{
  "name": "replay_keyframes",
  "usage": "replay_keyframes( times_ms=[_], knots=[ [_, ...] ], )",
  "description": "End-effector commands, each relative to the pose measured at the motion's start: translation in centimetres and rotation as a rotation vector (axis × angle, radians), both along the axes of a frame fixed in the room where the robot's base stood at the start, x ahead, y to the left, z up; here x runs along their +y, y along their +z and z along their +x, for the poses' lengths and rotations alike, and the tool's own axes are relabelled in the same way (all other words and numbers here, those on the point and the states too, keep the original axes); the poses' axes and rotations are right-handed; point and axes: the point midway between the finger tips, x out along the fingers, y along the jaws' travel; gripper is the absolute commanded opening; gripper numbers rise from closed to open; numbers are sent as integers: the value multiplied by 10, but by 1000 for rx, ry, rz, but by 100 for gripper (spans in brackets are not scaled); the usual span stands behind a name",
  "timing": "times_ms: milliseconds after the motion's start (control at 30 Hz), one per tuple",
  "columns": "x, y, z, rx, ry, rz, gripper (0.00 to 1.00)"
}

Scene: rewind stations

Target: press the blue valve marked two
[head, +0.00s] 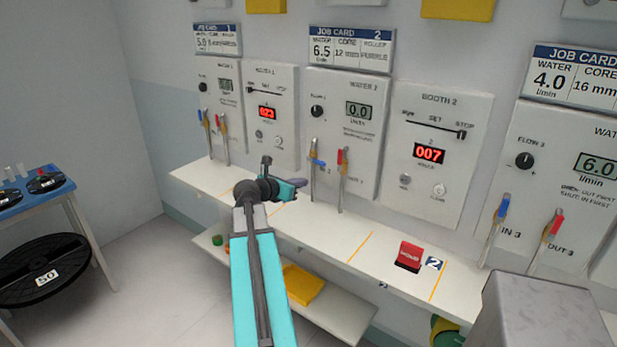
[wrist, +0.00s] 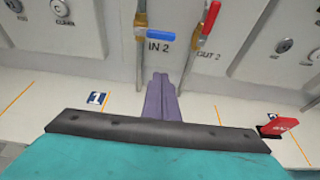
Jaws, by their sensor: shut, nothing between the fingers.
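The blue valve marked IN 2 (wrist: 160,33) is on the wall pipe under the Water 2 panel, with its blue handle lying sideways. It also shows in the head view (head: 318,162). The red OUT 2 valve (wrist: 211,17) stands to its right with its handle tilted near upright; the head view shows it too (head: 342,156). My gripper (wrist: 161,80) is shut and empty, its purple fingers pointing at the wall just below the IN 2 label. In the head view my gripper (head: 301,183) is left of and below the blue handle. I see a gap in the picture; depth is unclear.
The Water 2 panel (head: 345,135) reads 0.0. A white ledge (head: 335,230) runs below the valves, with a red block (head: 409,256) and a card marked 2 (head: 434,263) to the right. A grey box (head: 545,310) is at front right.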

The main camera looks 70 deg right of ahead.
Motion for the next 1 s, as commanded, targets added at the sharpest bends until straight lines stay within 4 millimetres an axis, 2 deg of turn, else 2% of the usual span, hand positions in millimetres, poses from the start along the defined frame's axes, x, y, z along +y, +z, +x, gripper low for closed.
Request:
replay_keyframes(
  times_ms=[267,900,1000],
  knots=[
    [-20,-7,-5,0,-3,2,0],
    [-94,-33,-25,-1,-3,2,0],
    [-90,-14,-25,-1,-2,-1,0]
  ],
)
